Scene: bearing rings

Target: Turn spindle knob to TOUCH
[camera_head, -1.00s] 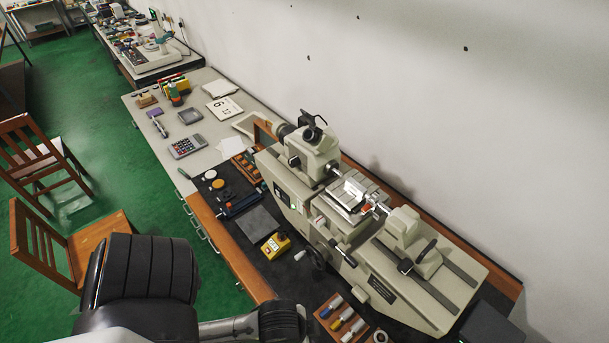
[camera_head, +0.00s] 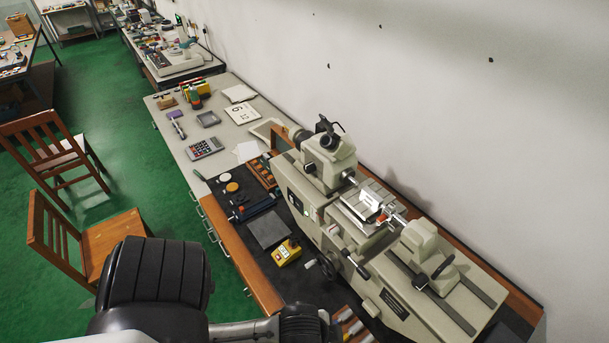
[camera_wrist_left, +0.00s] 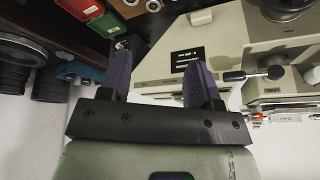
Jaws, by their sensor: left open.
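The beige measuring machine (camera_head: 345,225) stands on the bench in the head view. On its front are a dark handwheel (camera_head: 327,267) and a black-ended lever (camera_head: 357,266). I cannot tell which part is the spindle knob, and no TOUCH marking is readable. In the left wrist view my left gripper (camera_wrist_left: 159,76) is open and empty, with two purple fingers apart. Beyond them is the machine's pale body with a black label plate (camera_wrist_left: 187,59). A black knob with a lever (camera_wrist_left: 272,73) lies right of the fingers, apart from them. My right gripper is out of view.
A yellow button box (camera_head: 286,252) and a dark square plate (camera_head: 268,230) lie on the black mat left of the machine. A calculator (camera_head: 205,148) is farther back. A wooden chair (camera_head: 100,240) stands on the floor left. My arm covers part of the bench front.

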